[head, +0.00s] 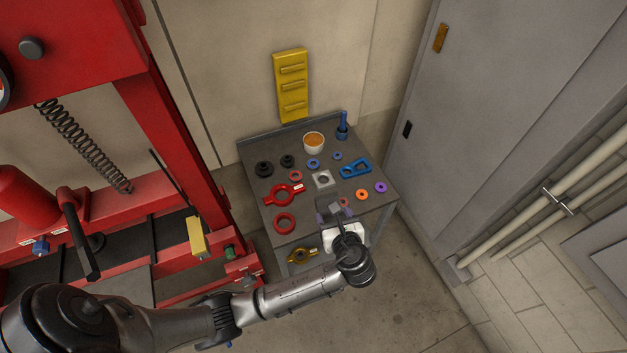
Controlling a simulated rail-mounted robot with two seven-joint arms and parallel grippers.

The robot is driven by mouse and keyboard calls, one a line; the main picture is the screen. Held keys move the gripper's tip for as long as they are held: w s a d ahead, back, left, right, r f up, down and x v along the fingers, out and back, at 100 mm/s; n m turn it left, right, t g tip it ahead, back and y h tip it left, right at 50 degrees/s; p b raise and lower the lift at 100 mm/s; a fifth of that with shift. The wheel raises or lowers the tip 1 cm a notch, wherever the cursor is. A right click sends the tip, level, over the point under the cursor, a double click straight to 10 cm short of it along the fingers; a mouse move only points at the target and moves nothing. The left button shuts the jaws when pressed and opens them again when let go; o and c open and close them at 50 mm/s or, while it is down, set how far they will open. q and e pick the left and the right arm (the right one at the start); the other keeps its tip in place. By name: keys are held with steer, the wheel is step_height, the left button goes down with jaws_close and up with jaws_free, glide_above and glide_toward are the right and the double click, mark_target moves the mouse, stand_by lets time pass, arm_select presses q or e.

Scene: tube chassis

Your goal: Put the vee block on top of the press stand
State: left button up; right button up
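A red press frame (170,120), which looks like the press stand, fills the left side of the head view. A yellow block (196,237) sits at its lower right; I cannot tell whether it is the vee block. A grey square block with a round opening (323,180) lies on the grey table; it too is not clearly a vee block. My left arm reaches in from the lower left. My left gripper (328,208) is over the table's front part, just nearer than the grey block. Its fingers are small and partly hidden, so their opening is unclear. My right gripper is not in view.
The grey table (385,196) carries several coloured rings, red and blue handled parts (355,169), a cup (313,142) and a blue upright tool (342,127). A gold ring part (301,256) is on a lower level. Walls stand behind; floor is clear at front right.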

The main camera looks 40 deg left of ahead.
arm_select(q)
step_height(320, 180, down, 7)
steer(key=w+n+g+y+b, duration=0.1)
steer(key=n+b, duration=0.1)
steer(key=b, duration=0.6)
glide_above(314, 218)
steer(key=w, duration=0.2)
steer(key=f, duration=0.5)
steer(key=d+f, duration=0.1)
steer(key=f, duration=0.1)
steer(key=shift+f, duration=0.35)
steer(key=shift+f+g+b, duration=0.3)
steer(key=shift+f+b, duration=0.05)
steer(key=shift+f, duration=1.6)
steer(key=shift+f, duration=0.2)
steer(key=o, duration=1.7)
steer(key=shift+s, duration=0.1)
